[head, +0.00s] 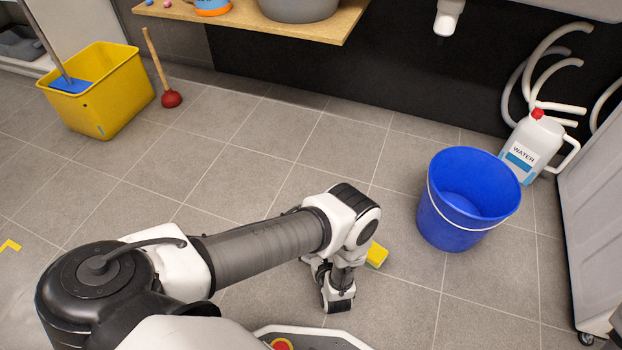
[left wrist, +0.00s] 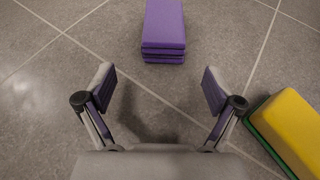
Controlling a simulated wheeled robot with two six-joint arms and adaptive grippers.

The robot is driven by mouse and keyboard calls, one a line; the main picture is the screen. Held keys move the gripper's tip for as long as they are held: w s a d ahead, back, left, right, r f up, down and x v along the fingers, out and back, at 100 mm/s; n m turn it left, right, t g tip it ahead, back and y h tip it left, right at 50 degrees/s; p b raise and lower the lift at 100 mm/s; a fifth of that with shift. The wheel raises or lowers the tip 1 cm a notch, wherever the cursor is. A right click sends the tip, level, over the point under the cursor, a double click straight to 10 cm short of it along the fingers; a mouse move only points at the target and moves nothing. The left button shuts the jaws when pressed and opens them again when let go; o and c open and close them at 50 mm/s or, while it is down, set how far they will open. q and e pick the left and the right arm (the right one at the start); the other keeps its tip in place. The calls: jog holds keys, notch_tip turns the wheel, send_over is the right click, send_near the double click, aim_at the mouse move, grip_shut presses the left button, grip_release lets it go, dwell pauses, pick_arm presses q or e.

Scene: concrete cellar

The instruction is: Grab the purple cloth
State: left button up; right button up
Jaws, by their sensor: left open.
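The purple cloth (left wrist: 164,30) is a folded stack lying on the grey tile floor at the top middle of the left wrist view. My left gripper (left wrist: 158,88) is open and empty, with its two fingers apart on the near side of the cloth and not touching it. In the head view my left arm reaches in from the left and its wrist points down at the floor; the cloth is hidden behind the arm there. My right gripper is in neither view.
A yellow and green sponge (left wrist: 292,128) lies right of my left gripper, also in the head view (head: 377,254). A blue bucket (head: 450,228) and a white water jug (head: 524,150) stand at right. A yellow mop bucket (head: 112,98) and plunger (head: 170,98) stand at the back left.

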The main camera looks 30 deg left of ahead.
pick_arm(q)
jog(key=b+x, duration=0.2)
jog(key=x, duration=0.1)
jog(key=b+x, duration=0.2)
jog(key=x, duration=0.2)
jog(key=shift+w+r, duration=0.1)
jog(key=shift+w, duration=0.35)
jog(key=shift+r, duration=0.2)
jog(key=c, duration=1.1)
